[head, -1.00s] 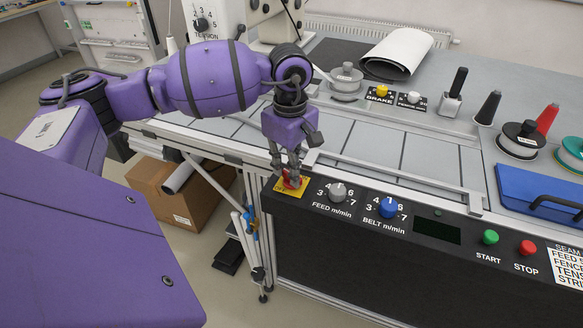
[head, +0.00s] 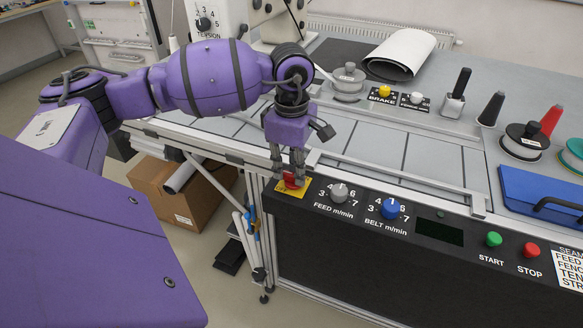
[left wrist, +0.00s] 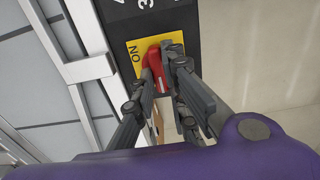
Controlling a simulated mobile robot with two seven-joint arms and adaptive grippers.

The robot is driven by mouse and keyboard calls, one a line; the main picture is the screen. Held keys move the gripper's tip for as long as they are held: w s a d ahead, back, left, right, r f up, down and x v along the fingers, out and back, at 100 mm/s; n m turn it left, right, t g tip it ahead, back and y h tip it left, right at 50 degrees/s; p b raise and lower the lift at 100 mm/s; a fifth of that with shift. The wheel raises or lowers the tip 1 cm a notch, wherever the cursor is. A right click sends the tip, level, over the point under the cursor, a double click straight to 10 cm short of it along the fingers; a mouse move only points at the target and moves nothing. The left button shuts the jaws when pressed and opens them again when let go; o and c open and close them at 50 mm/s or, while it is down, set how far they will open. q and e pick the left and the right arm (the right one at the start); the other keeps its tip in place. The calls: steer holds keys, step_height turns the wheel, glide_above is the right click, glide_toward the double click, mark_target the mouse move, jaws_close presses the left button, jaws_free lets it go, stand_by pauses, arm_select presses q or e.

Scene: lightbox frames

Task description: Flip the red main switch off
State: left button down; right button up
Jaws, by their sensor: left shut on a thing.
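The red main switch (head: 293,184) sits on a yellow plate (head: 281,189) at the left end of the black control panel. My left gripper (head: 294,177) points down at it from above and is shut on its handle. In the left wrist view the red handle (left wrist: 155,69) shows between the two grey fingers (left wrist: 164,60). The word ON is readable on the yellow plate (left wrist: 136,47) there; the fingers cover part of the plate. My right gripper is not in view.
Right of the switch are a grey feed knob (head: 339,192), a blue belt knob (head: 389,208), a dark display (head: 440,231), a green start button (head: 494,239) and a red stop button (head: 530,251). A metal rail (head: 400,182) runs behind the panel.

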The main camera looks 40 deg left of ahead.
mark_target(291, 173)
arm_select(q)
steer(key=c, duration=1.9)
jaws_free()
steer(key=shift+o, duration=0.7)
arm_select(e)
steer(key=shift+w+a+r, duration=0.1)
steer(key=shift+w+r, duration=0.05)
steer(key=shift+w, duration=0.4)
arm_select(q)
steer(key=shift+r, duration=0.2)
step_height(291, 173, up, 12)
steer(key=shift+f, duration=0.2)
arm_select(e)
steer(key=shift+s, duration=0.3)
arm_select(q)
steer(key=shift+f, duration=0.1)
